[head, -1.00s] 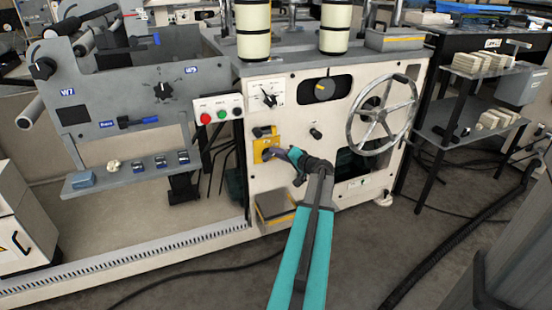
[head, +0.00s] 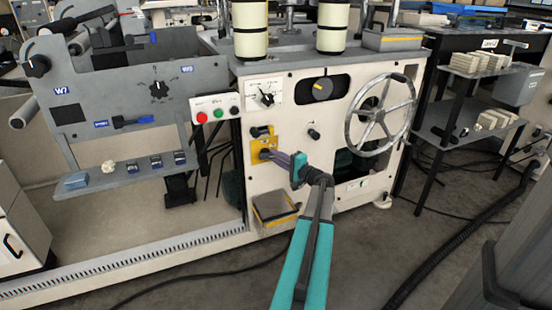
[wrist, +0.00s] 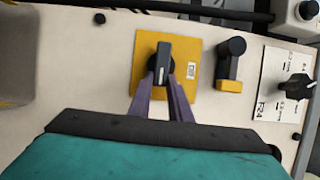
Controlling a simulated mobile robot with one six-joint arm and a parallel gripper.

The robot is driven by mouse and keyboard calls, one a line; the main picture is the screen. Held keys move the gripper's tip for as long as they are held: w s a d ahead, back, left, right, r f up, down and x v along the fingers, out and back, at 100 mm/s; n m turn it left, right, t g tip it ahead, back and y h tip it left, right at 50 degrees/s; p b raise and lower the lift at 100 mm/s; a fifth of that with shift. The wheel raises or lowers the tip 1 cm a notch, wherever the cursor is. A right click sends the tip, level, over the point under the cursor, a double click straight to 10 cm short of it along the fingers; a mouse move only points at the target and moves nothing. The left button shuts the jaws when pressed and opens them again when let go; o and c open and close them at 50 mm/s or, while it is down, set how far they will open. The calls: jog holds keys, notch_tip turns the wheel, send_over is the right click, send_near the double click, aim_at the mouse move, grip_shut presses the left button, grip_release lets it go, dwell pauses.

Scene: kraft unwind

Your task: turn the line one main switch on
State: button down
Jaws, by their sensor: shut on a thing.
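The main switch is a black rotary handle (wrist: 162,62) on a square yellow plate (wrist: 190,55), with a small printed label at its side. In the wrist view the handle points along the picture's vertical. The yellow plate (head: 254,147) also shows on the cream machine panel in the head view. My gripper (wrist: 163,80) has its two purple fingers closed on the near end of the handle, one on each side. In the head view my gripper (head: 268,154) reaches the plate from the right and hides part of the handle.
A second black handle on a yellow base (wrist: 230,62) sits beside the plate. A dial with a black knob (head: 267,98) is above. A large handwheel (head: 381,115) stands right of my arm. A yellow-edged box (head: 275,210) lies below.

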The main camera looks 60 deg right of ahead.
jog(key=c, duration=1.6)
grip_release()
jog(key=shift+c, duration=0.2)
jog(key=shift+s, duration=0.1)
jog(key=p+v, duration=0.2)
jog(key=v, duration=1.1)
jog(key=shift+s, duration=0.35)
jog(key=shift+f, duration=0.15)
